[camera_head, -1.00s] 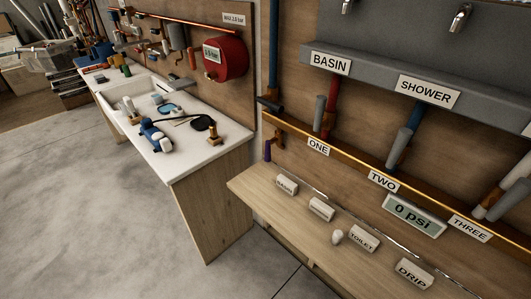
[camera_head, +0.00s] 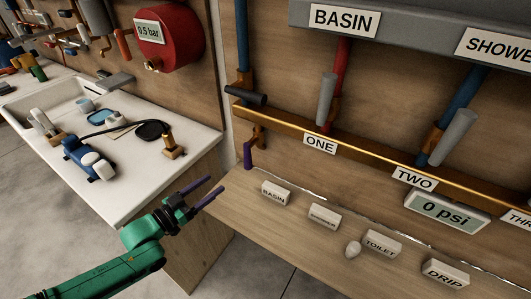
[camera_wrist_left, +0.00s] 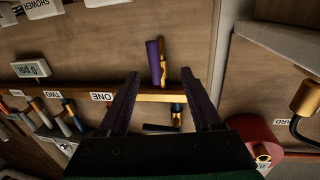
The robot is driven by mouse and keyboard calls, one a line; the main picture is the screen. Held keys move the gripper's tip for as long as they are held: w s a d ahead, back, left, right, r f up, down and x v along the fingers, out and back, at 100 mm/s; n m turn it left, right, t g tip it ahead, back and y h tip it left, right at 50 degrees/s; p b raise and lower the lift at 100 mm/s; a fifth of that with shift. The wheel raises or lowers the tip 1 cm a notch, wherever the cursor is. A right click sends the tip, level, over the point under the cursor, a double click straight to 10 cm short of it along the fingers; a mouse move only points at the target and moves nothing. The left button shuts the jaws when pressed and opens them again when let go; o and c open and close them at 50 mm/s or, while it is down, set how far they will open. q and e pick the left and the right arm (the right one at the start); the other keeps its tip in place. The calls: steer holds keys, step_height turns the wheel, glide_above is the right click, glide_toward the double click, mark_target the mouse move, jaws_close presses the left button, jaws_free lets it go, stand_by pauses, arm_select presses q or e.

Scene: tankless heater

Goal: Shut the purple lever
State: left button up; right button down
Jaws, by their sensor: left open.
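The purple lever (camera_head: 248,155) hangs down from a brass valve (camera_head: 258,134) below the left end of the copper pipe in the head view. My left gripper (camera_head: 214,188), on a green arm, is open and empty, in front of and lower left of the lever, apart from it. In the left wrist view, which looks upside down, the purple lever (camera_wrist_left: 153,62) appears beyond and between the two dark fingers of the left gripper (camera_wrist_left: 160,74). My right gripper is not in view.
A dark-handled valve (camera_head: 246,95) sits above the purple lever. The wooden shelf (camera_head: 225,200) below holds labelled blocks, including BASIN (camera_head: 274,193). A white sink counter (camera_head: 130,195) stands at left, with a red tank (camera_head: 170,38) above it.

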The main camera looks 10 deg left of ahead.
mark_target(248, 159)
arm_select(q)
steer(key=x, duration=0.4)
steer(key=r+x, duration=0.1)
steer(key=x, duration=0.4)
steer(key=d+x, duration=0.1)
steer(key=x, duration=0.3)
steer(key=shift+d+r+b, duration=0.25)
steer(key=shift+d+b, duration=0.05)
steer(key=shift+b, duration=0.05)
steer(key=shift+w+d, duration=0.2)
steer(key=shift+d, duration=0.05)
steer(key=shift+w, duration=0.1)
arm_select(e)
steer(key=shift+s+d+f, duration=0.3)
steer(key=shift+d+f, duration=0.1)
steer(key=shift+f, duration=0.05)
arm_select(q)
steer(key=shift+c, duration=0.3)
jaws_close()
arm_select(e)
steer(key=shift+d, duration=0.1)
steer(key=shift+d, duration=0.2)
